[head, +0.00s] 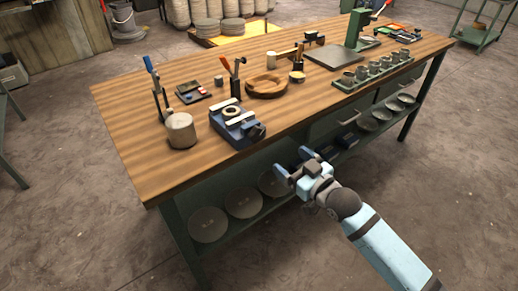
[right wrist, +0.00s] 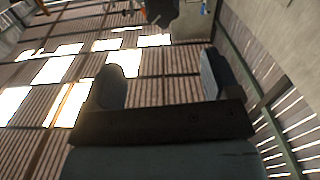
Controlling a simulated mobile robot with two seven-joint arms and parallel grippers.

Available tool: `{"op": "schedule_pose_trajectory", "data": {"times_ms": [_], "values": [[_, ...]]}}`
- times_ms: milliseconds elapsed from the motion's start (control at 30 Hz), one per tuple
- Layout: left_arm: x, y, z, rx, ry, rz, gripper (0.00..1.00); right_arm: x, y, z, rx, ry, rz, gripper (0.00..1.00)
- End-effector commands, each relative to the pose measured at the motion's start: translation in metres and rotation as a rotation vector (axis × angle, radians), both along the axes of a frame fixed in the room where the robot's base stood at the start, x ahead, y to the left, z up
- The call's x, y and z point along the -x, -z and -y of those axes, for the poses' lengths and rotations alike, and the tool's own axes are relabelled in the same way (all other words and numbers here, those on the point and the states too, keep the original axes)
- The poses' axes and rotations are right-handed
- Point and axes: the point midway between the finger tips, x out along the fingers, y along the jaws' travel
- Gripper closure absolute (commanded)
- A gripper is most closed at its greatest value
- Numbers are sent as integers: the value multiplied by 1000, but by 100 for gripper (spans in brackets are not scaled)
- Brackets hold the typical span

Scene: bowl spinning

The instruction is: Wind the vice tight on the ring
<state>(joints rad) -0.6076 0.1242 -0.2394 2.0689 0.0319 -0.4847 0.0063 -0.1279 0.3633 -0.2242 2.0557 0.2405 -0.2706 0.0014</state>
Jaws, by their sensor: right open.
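A blue vice (head: 237,125) stands near the front edge of the wooden bench, left of centre. A pale ring (head: 231,110) sits at the top of the vice, between or on its jaws; I cannot tell how firmly it is held. A dark round part (head: 256,131) shows at the vice's right end. My right gripper (head: 290,164) is open and empty in front of the bench, to the right of and below the vice. In the right wrist view its two fingers (right wrist: 160,82) stand apart with nothing between them. My left gripper is not in view.
The bench's front edge (head: 300,124) lies between my right gripper and the bench top. A green press (head: 357,30) stands at the far right.

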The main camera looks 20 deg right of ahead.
Motion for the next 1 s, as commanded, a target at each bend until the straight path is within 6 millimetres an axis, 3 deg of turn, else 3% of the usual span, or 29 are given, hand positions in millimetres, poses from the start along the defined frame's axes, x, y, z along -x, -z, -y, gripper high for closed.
{"op": "schedule_pose_trajectory", "data": {"times_ms": [267, 700, 1000], "values": [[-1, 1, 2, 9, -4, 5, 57, -29, -5, -8, -1, -4, 18, 18], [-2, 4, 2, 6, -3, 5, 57, -112, -4, -39, -2, -4, 16, 18], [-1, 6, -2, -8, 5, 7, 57, -133, -3, -46, -1, -3, 14, 18]]}}
